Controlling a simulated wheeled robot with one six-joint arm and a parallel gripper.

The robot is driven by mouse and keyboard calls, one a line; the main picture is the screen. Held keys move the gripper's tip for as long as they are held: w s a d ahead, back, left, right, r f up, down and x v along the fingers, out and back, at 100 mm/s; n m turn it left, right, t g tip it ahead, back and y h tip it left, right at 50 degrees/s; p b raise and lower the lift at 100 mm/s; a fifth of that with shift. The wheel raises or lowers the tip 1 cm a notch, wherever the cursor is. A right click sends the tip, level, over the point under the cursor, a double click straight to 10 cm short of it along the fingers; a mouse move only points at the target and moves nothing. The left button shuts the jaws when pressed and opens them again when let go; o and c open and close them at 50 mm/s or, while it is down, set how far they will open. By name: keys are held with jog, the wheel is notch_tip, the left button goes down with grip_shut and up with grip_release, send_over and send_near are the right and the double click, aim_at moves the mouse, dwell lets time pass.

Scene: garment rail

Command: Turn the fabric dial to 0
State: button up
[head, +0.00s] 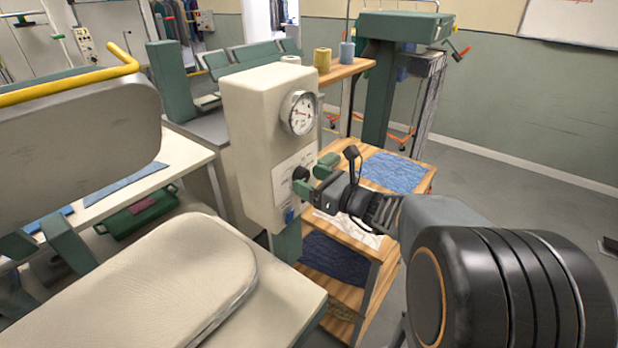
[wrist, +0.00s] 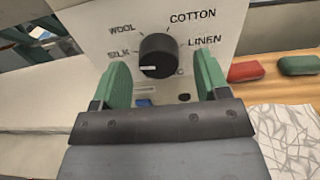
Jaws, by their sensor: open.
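The fabric dial (wrist: 158,52) is a black round knob on the pale panel of a control box (head: 262,130). SILK, WOOL, COTTON and LINEN are printed around it. A white mark on the knob lies at its lower left edge, below the SILK label; no 0 label is readable. In the head view the dial (head: 300,174) is small and dark, near my fingertips. My gripper (head: 315,176) is open, with one green finger on each side of the dial in the wrist view (wrist: 161,75). I cannot tell whether the fingers touch it.
A round gauge (head: 299,113) sits above the dial. A padded pressing board (head: 150,290) stands at the front left. A wooden shelf table with blue cloth (head: 393,170) is behind my gripper. Red (wrist: 246,71) and green (wrist: 299,65) blocks lie right of the panel.

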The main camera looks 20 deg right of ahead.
jog(key=shift+w+a, duration=0.3)
jog(key=shift+w, duration=0.15)
jog(key=shift+c, duration=0.3)
jog(key=c, duration=0.9)
jog(key=shift+o, duration=0.2)
jog(key=shift+f+b, duration=0.15)
jog(key=shift+b, duration=0.35)
